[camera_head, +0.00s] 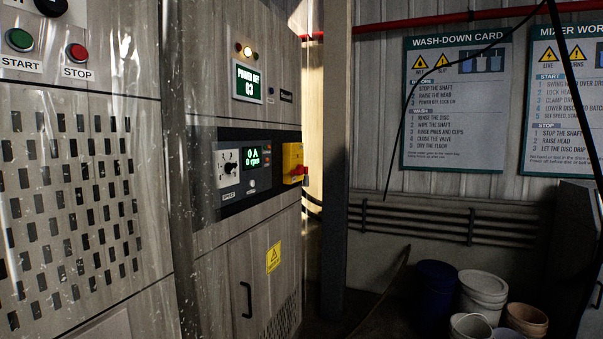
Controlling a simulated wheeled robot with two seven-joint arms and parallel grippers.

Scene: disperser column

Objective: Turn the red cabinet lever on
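The red cabinet lever (299,171) sits on a yellow plate (292,156) at the right edge of the grey control cabinet (262,230). I see it nearly side-on, and its small red handle points to the right. A green display (247,83) above it reads POWER OFF 03. A second display (253,158) beside the lever reads 0 A and 0 rpm. Neither of my grippers is in view, and nothing touches the lever.
A vented cabinet with START (20,41) and STOP (77,53) buttons stands close at left behind clear plastic strips. A dark post (335,160) rises just right of the lever. Buckets (484,291) stand on the floor at lower right.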

